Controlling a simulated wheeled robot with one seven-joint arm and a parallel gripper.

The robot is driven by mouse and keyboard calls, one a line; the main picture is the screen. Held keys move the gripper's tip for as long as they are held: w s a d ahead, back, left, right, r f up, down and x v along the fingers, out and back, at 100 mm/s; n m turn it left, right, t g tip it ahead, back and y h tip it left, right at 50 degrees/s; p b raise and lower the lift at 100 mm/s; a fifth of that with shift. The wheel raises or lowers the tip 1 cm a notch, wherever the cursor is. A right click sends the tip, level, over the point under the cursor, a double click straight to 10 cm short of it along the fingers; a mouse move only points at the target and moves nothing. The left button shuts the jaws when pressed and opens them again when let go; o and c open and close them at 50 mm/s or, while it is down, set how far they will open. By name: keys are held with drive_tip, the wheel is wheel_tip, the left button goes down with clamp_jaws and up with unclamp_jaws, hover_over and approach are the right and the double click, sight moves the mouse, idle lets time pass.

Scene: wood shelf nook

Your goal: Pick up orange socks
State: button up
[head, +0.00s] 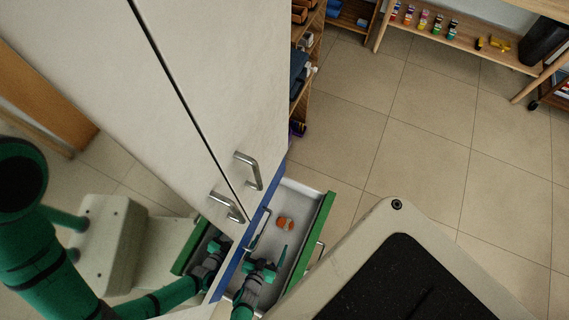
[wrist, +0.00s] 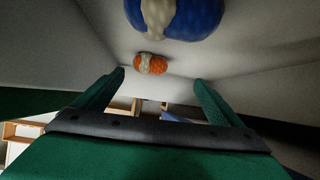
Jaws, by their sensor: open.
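The orange socks (head: 285,223), a small orange bundle with a pale band, lie on the light floor of an open drawer (head: 325,205) with a green front. In the wrist view the orange socks (wrist: 151,64) appear ahead, between the fingertips and apart from them. My gripper (head: 268,263) is open and empty, over or inside the drawer, nearer the bottom of the head view than the socks. Both green fingers show in the wrist view (wrist: 160,78). A larger blue bundle with a beige band (wrist: 178,14) is cut off by the top edge there; I cannot make it out in the head view.
The tall white cabinet (head: 180,90) with two metal handles (head: 248,170) stands beside the drawer. The drawer's pale walls (wrist: 255,75) rise around the bundles. Tiled floor (head: 420,130) is clear at the right. A wooden shelf (head: 460,45) with small bottles stands farther back.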

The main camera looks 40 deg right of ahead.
drive_tip(key=shift+d+r+m+g+h, duration=0.3)
drive_tip(key=shift+d+r+m, duration=0.2)
drive_tip(key=shift+r, duration=0.15)
drive_tip(key=shift+d, duration=0.25)
approach(285, 223)
drive_tip(key=shift+w+d+f, duration=0.8)
drive_tip(key=shift+d+f, duration=0.2)
drive_tip(key=shift+f, duration=0.05)
drive_tip(key=x, duration=0.4)
drive_tip(key=shift+s+d+r, duration=0.2)
drive_tip(key=shift+d+r, duration=0.05)
drive_tip(key=shift+d, duration=0.05)
drive_tip(key=shift+w+d+f, duration=0.15)
drive_tip(key=shift+d+f, duration=0.15)
drive_tip(key=shift+d, duration=0.1)
drive_tip(key=shift+c, duration=0.2)
drive_tip(key=c, duration=1.1)
